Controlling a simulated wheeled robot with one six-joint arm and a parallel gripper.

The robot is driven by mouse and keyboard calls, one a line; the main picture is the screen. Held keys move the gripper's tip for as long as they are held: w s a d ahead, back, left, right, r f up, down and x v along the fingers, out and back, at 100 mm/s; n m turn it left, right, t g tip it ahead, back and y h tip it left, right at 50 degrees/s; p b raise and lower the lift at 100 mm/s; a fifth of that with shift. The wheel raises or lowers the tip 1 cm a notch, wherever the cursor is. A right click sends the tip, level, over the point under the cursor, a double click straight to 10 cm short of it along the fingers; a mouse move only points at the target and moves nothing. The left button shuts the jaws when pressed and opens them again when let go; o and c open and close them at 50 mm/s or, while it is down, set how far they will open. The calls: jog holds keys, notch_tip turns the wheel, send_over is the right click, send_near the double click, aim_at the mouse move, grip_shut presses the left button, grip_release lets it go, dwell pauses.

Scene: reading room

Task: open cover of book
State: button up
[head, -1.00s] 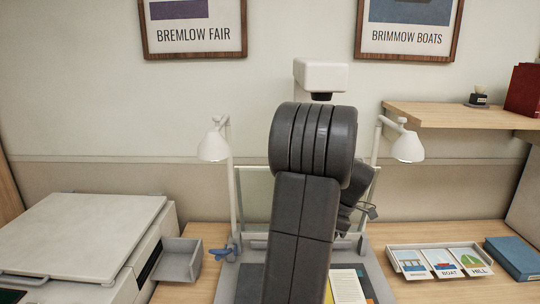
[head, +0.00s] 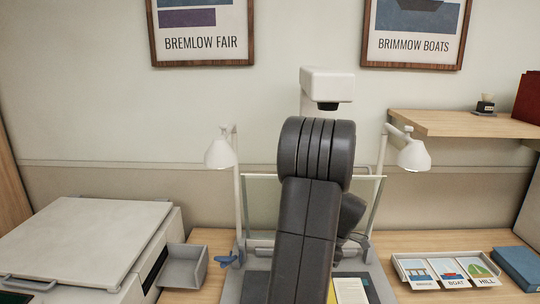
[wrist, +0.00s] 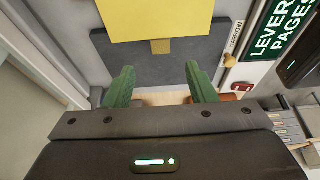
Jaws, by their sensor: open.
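In the wrist view a flat yellow panel (wrist: 155,20), probably the book's cover, lies over a dark grey surface (wrist: 115,60). A small tan tab (wrist: 160,46) sticks out from its lower edge. My gripper (wrist: 157,72) is open with nothing between its green fingers. Its fingertips are apart from the tab in the picture; the gap in depth is unclear. In the head view my arm hides my gripper and much of the cradle (head: 232,288). A pale printed sheet (head: 350,290) with a yellow edge shows beside the arm.
A green lever sign (wrist: 280,30) stands right in the wrist view. Two white lamps (head: 220,152) (head: 413,155) and a camera head (head: 327,85) stand over the cradle. A scanner (head: 85,245) is left; a card tray (head: 445,271) and blue box (head: 518,266) are right.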

jog(key=b+v, duration=0.1)
jog(key=v, duration=1.3)
jog(key=shift+h, duration=0.9)
jog(key=a+f, duration=0.2)
jog(key=f, duration=0.3)
jog(key=a+f+p, duration=0.1)
jog(key=a+f, duration=0.2)
jog(key=f, duration=0.2)
jog(key=a+f+p, duration=0.1)
jog(key=a+f, duration=0.2)
jog(key=f, duration=0.2)
jog(key=shift+w+f, duration=0.1)
jog(key=shift+f, duration=0.05)
jog(key=shift+a+f+h, duration=0.7)
jog(key=shift+f+h, duration=0.1)
jog(key=shift+h, duration=0.1)
jog(key=f+h+b, duration=0.1)
jog(key=b, duration=0.1)
jog(key=a+f+h+b, duration=0.1)
jog(key=b, duration=0.1)
jog(key=shift+w+a+f, duration=0.1)
jog(key=shift+a+f, duration=0.2)
jog(key=shift+f, duration=0.1)
jog(key=h+b, duration=0.1)
jog(key=f+h+b, duration=0.1)
jog(key=b, duration=0.1)
jog(key=shift+a+f, duration=0.2)
jog(key=shift+a, duration=0.15)
jog(key=shift+f+b, duration=0.1)
jog(key=shift+b, duration=0.35)
